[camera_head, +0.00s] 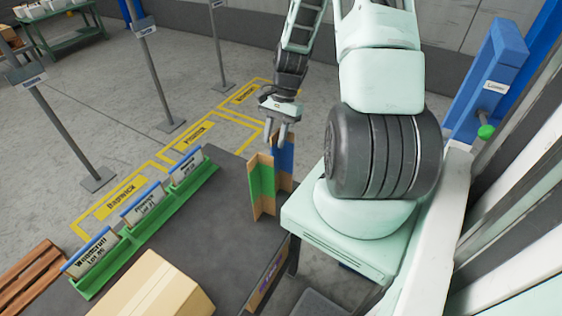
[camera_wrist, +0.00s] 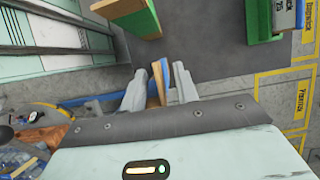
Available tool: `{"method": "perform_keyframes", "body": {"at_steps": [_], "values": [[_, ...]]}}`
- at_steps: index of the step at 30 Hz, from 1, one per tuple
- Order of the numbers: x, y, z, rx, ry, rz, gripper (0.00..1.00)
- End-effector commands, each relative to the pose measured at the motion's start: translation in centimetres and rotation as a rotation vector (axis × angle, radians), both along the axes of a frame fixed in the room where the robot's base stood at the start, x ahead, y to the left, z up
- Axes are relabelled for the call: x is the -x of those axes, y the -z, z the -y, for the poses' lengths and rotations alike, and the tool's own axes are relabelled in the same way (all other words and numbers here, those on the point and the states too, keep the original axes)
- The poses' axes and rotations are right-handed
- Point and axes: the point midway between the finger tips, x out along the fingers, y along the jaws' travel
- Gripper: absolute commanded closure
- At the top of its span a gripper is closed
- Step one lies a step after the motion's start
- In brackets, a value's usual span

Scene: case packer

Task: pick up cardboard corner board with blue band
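The cardboard corner board with the blue band (camera_head: 285,157) stands upright at the right edge of the dark table, partly hidden behind the green-banded corner board (camera_head: 263,186). My gripper (camera_head: 277,140) points down at its top end. In the wrist view, my gripper (camera_wrist: 159,88) is open, with one finger on each side of the blue-banded board (camera_wrist: 160,78). Small gaps seem to show between board and fingers. The green-banded board (camera_wrist: 135,15) is at the top of the wrist view, clear of the fingers.
The dark table (camera_head: 225,190) holds a green rack (camera_head: 131,236) with several labelled packs and a cardboard box (camera_head: 150,287). Posts on stands and yellow floor markings (camera_head: 187,140) lie beyond. A blue post with a green knob (camera_head: 486,131) is at the right.

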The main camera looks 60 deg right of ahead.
Motion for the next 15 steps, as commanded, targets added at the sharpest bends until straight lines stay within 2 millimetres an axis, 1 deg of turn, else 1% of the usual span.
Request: {"method": "perform_keyframes", "body": {"at_steps": [3, 5, 12, 14, 15], "values": [[0.0, 1.0, -0.5, -0.002, 0.001, -0.001, 0.7], [0.1, 1.2, -0.6, -0.001, 0.001, 0.0, 0.7], [0.0, 1.4, -0.6, 0.001, 0.001, 0.001, 0.7], [0.0, 1.4, -0.6, 0.001, 0.001, 0.001, 0.87], [0.0, 1.4, -0.6, 0.001, 0.001, 0.0, 0.98]]}}
